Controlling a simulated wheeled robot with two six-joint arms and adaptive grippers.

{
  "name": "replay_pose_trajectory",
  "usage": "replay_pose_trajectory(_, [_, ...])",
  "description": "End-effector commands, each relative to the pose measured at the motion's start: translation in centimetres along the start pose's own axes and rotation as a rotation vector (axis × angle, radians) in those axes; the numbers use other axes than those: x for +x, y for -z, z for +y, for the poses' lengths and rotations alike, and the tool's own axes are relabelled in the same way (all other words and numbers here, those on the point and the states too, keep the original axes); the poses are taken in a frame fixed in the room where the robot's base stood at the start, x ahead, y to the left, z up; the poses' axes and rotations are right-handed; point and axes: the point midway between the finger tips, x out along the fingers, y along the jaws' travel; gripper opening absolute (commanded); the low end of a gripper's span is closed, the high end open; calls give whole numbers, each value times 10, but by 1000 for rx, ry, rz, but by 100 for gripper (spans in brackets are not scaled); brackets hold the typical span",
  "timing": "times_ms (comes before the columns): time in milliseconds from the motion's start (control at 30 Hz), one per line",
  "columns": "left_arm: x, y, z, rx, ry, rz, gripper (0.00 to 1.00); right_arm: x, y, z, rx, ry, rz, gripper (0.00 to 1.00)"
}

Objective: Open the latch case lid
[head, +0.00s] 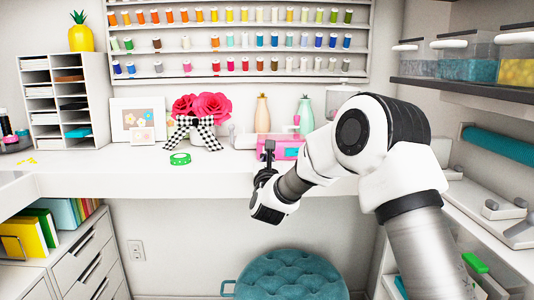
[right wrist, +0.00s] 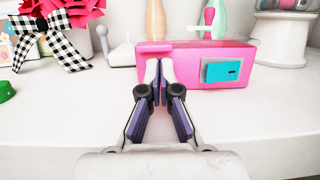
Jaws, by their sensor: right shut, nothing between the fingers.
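The latch case is a pink box (right wrist: 208,58) on the white counter, with a teal latch plate (right wrist: 222,71) on the right part of its front. Its lid looks shut. In the head view the case (head: 289,148) is partly hidden by my right arm. My right gripper (right wrist: 158,72) is shut and empty. Its fingertips are in front of the left part of the case's front; I cannot tell whether they touch it. The right gripper (head: 269,148) also shows in the head view at the counter's front edge. My left gripper is not in view.
The counter front is clear.

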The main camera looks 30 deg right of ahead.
Motion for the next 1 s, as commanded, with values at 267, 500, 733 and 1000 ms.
replay_pose_trajectory(267, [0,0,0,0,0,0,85,10,0,0,-1,-1,0,0])
replay_pose_trajectory(500, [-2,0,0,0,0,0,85,9,-1,0,0,-1,4,0])
replay_pose_trajectory(733, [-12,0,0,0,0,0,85,10,-8,0,-1,-2,43,0])
replay_pose_trajectory(1000, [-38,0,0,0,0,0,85,14,-27,0,0,-2,138,0])
